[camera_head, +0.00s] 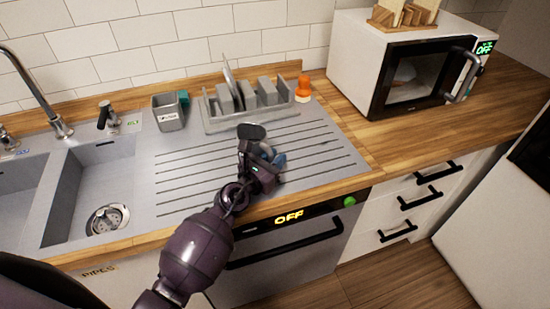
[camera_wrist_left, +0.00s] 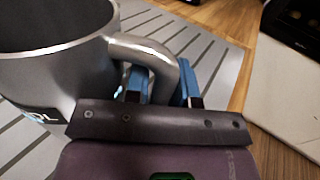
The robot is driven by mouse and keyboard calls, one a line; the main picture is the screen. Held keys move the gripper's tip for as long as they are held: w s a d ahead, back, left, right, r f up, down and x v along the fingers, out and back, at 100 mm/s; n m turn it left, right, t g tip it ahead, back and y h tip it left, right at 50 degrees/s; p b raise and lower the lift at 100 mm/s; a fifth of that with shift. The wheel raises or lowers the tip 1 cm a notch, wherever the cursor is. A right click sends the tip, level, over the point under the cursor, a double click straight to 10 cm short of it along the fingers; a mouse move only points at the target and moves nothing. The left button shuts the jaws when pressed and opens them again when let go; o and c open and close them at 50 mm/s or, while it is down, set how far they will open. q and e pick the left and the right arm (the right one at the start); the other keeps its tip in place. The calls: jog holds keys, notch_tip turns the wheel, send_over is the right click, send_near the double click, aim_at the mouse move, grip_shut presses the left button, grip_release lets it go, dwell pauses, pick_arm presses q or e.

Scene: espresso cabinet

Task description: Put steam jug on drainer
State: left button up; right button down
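The steam jug, a grey metal cup with a looped handle, fills the left of the left wrist view (camera_wrist_left: 50,70). In the head view only its dark round mouth (camera_head: 251,131) shows clearly, over the ribbed steel drainer (camera_head: 180,173); my gripper hides most of its body. My left gripper (camera_head: 272,158) is at the jug's near side. In the left wrist view its blue fingertips (camera_wrist_left: 160,85) are on both sides of the handle, close against it. The jug looks upright. I cannot tell whether its base touches the drainer. My right gripper is not in view.
A grey dish rack (camera_head: 250,110), a small grey container (camera_head: 170,112) and an orange-topped item (camera_head: 303,88) stand behind. The sink (camera_head: 95,185) is at left, the microwave (camera_head: 400,70) at back right. The drainer's left and right parts are clear.

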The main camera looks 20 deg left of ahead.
pick_arm(q)
jog(key=shift+o, duration=1.4)
jog(key=shift+s+r, duration=0.15)
jog(key=shift+r, duration=0.1)
jog(key=v, duration=1.1)
jog(key=shift+s+a+f, duration=0.1)
jog(key=shift+s+a, duration=0.05)
jog(key=shift+s, duration=0.2)
